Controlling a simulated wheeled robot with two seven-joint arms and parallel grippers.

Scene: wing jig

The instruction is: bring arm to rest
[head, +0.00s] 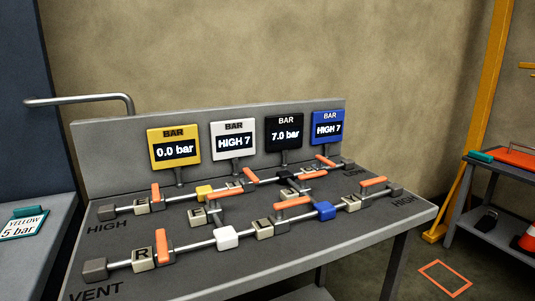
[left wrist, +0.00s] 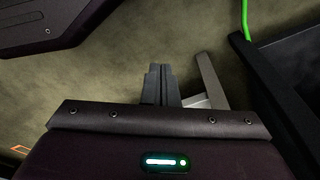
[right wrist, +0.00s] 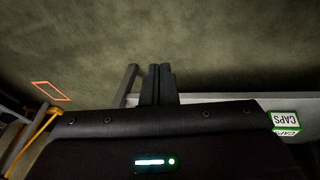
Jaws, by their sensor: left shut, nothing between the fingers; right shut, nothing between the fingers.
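My left gripper (left wrist: 161,84) shows in the left wrist view with its two dark fingers together and nothing between them. It hangs over bare floor, apart from anything it could touch. My right gripper (right wrist: 158,84) shows in the right wrist view, also with fingers together and empty, over floor beside a grey frame. Neither gripper nor arm shows in the head view. The head view shows a grey valve bench (head: 300,240) with pipes and several orange-handled valves.
A teal-edged card (head: 23,224) reads "YELLOW 5 bar". A side table (head: 490,170) stands right. A "CAPS" label (right wrist: 287,120) shows.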

